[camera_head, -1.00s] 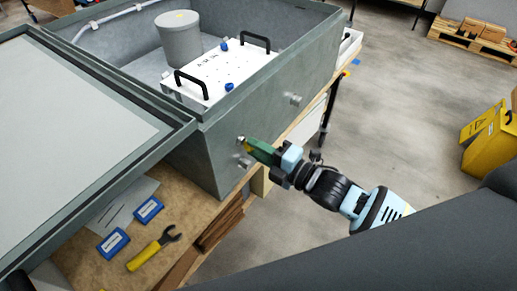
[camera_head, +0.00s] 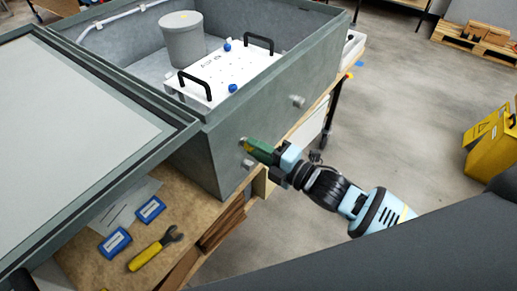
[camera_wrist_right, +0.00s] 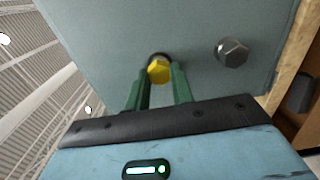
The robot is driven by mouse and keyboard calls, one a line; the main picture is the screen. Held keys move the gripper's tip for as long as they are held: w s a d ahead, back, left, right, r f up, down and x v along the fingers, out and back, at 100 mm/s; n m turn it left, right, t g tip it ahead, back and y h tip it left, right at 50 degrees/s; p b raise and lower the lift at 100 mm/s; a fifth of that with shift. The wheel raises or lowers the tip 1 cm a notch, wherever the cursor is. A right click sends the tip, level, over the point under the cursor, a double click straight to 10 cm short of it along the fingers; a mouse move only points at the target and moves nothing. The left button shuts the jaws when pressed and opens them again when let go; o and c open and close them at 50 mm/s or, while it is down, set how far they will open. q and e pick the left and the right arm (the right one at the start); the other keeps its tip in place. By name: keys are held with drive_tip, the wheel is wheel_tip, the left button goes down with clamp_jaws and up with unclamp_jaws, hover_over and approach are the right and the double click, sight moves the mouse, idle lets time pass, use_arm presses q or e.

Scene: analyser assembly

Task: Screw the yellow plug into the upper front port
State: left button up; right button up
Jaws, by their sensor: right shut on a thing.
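The yellow plug (camera_wrist_right: 159,71) sits at the upper port on the outer wall of the grey enclosure (camera_head: 226,175). Its hex head faces my wrist camera, and a dark ring shows behind it. My right gripper (camera_head: 256,148) reaches the wall from the right. Its green fingers (camera_wrist_right: 161,82) are shut on the yellow plug. In the head view the fingers mostly hide the plug. How deep it sits in the port cannot be told. A silver hex plug (camera_wrist_right: 232,52) is beside it on the same wall; the lower one (camera_head: 247,164) shows below my fingers. My left gripper is out of view.
The open lid (camera_head: 85,120) juts out at the left. A wrench (camera_head: 155,250) and two blue boxes (camera_head: 150,209) lie on the wooden bench. Another fitting (camera_head: 297,101) sticks out farther along the wall. The floor right of the bench is clear near my arm.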

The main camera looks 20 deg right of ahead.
drive_tip(key=shift+r+m, duration=0.15)
drive_tip(key=shift+m, duration=0.65)
clamp_jaws()
drive_tip(key=m+p, duration=0.1)
drive_tip(key=m, duration=2.1)
drive_tip(key=shift+m, duration=0.3)
drive_tip(key=o, duration=0.8)
unclamp_jaws()
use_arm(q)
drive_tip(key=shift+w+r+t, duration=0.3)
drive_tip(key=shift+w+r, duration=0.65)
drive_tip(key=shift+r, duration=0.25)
